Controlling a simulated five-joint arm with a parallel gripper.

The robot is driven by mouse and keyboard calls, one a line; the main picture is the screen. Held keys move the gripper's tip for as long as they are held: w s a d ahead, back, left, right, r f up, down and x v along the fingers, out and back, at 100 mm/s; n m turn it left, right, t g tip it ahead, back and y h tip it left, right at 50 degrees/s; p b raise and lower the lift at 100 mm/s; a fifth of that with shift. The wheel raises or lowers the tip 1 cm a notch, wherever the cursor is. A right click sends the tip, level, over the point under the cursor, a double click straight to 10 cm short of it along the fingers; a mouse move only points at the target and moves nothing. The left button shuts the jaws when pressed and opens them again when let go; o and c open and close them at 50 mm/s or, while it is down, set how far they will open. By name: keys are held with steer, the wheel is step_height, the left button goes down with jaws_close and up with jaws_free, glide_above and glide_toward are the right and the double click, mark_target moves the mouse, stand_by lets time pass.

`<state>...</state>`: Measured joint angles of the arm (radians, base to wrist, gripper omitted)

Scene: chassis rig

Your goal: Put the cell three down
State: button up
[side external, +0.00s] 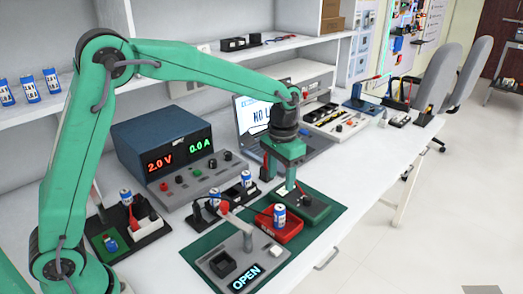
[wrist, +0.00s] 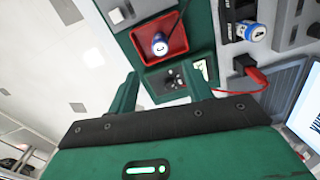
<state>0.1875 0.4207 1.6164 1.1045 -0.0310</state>
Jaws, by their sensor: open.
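A blue-and-white cell (side external: 279,213) stands upright in a red tray (side external: 291,232) on the green mat. The wrist view shows the same cell (wrist: 159,43) from above in the red tray (wrist: 141,52). I cannot read a number on it. My gripper (side external: 290,187) is above a dark green box (side external: 314,210) just behind the tray. In the wrist view my gripper (wrist: 161,86) has its fingers spread with nothing between them, and the cell is beyond the fingertips. More cells stand in a black holder, one (side external: 246,179) at its right end and one (side external: 213,198) toward its left.
A grey unit with an "OPEN" display (side external: 240,266) is in front of the tray. A blue power supply (side external: 165,145) reads 2.0 V and 0.0 A. Another cell (side external: 126,197) stands in a left tray. A laptop (side external: 255,118) is behind my arm. Bench at right front is clear.

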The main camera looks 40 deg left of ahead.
steer(key=shift+s, duration=0.1)
steer(key=s+a+r+t, duration=0.3)
steer(key=s+a+r, duration=0.3)
steer(key=s+r, duration=0.4)
steer(key=s+a+f+n+t, duration=0.1)
steer(key=s+a+t, duration=0.1)
steer(key=s, duration=1.2)
steer(key=shift+s+a+n+t, duration=0.3)
steer(key=shift+s+a+n, duration=0.1)
steer(key=shift+a, duration=0.1)
steer(key=shift+f, duration=0.1)
